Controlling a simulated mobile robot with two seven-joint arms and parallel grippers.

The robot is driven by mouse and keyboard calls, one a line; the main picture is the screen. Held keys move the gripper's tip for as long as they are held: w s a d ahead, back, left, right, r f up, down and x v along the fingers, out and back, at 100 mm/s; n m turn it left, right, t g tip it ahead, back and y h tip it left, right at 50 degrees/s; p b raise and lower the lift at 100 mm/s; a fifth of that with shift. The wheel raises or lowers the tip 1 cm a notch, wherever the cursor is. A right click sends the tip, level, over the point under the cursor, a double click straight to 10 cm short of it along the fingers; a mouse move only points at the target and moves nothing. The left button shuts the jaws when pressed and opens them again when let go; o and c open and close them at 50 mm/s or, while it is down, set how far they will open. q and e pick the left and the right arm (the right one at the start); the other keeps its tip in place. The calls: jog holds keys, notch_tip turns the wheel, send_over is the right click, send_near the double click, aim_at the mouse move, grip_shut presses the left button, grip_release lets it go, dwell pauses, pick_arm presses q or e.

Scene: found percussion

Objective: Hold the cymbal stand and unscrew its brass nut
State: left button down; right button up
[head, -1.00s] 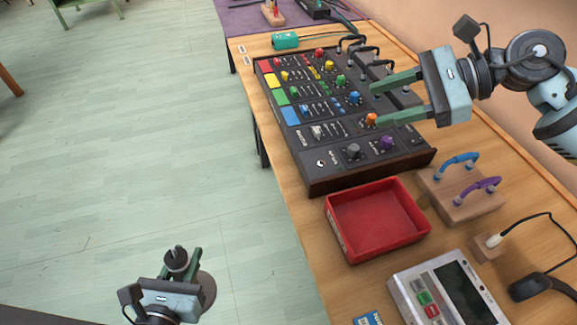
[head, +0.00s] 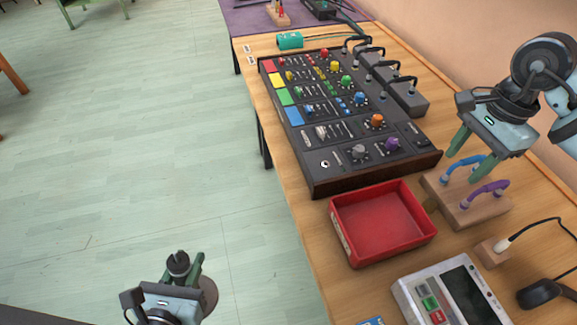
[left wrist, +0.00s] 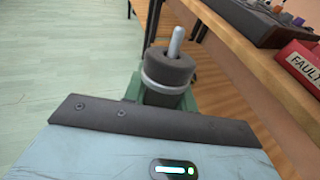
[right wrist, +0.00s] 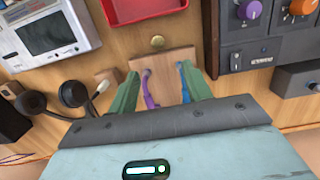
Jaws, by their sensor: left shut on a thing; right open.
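The cymbal stand (head: 178,262) is at the lower left of the head view, its dark collar and short top rod showing. In the left wrist view, the stand's bare silver rod (left wrist: 177,42) rises from a dark felt-like collar. My left gripper (head: 183,276) is shut on the stand just below that collar. No nut shows on the rod. My right gripper (head: 463,167) is open above this block, with nothing visible held.
The block carries a blue cable loop (head: 465,163) and a purple one (head: 490,188). A red tray (head: 383,222), a dark mixer (head: 335,170) and a grey device with a screen (head: 450,295) stand close by. Open floor lies left of the table.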

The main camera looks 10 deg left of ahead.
dwell(0.3)
send_over(431, 202)
jog(key=d, duration=0.1)
jog(key=f, duration=0.6)
jog(key=shift+w+f, duration=0.3)
jog(key=shift+f, duration=0.05)
jog(key=shift+s+a+f+p, duration=0.1)
jog(key=shift+a+f+p, duration=0.05)
jog(key=shift+f, duration=0.7)
jog(key=shift+s+a+f+p, duration=0.1)
jog(key=shift+f+p, duration=0.1)
jog(key=shift+f, duration=0.65)
jog(key=shift+s+a+f+p, duration=0.1)
jog(key=shift+a+f+p, duration=0.05)
jog(key=shift+f, duration=0.7)
jog(key=shift+c, duration=0.2)
grip_shut()
notch_tip(431, 202, up, 10)
